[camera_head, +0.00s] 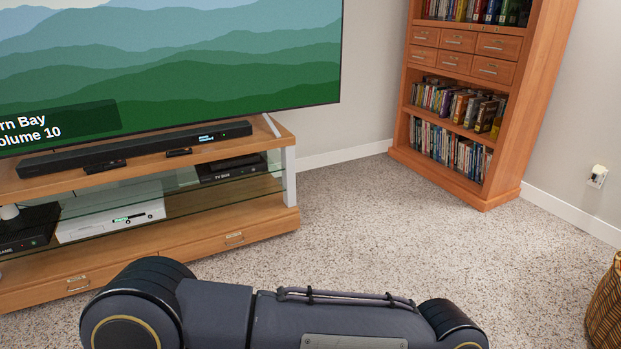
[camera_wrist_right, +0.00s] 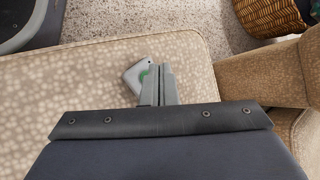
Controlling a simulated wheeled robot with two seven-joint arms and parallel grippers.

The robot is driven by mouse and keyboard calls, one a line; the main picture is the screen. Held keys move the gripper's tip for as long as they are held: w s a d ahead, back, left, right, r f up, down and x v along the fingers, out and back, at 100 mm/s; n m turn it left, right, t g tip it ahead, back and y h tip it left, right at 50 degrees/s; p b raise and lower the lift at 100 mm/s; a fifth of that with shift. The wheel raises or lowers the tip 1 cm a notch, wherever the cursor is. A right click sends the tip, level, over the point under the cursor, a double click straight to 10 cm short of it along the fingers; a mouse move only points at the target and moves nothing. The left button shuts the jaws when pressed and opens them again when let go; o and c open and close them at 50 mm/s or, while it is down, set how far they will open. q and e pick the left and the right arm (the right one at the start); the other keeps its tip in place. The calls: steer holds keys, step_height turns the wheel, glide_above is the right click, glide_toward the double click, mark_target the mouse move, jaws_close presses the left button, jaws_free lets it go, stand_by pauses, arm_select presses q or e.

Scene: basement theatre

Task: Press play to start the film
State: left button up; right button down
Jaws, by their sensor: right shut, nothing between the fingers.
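The large TV screen (camera_head: 200,75) in the head view shows green hills and a dark caption ending "rn Bay" and "olume 10"; its left part is cut off. My left gripper is in neither view.
A wooden TV stand (camera_head: 150,240) holds a black soundbar (camera_head: 140,148), a white console (camera_head: 110,220) and a TV box (camera_head: 232,166). A bookcase (camera_head: 465,90) stands at the back right. A wicker basket (camera_head: 607,305) is at the right edge. Speckled carpet (camera_head: 390,230) between them is clear.

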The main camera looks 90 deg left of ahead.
steer(key=shift+f, duration=0.15)
stand_by(0.5)
steer(key=shift+f+b, duration=0.3)
steer(key=shift+b, duration=0.1)
steer(key=shift+f, duration=0.25)
stand_by(0.4)
steer(key=shift+r+p, duration=0.45)
steer(key=shift+r, duration=0.25)
steer(key=shift+r, duration=0.1)
step_height(320, 180, up, 6)
steer(key=p, duration=0.5)
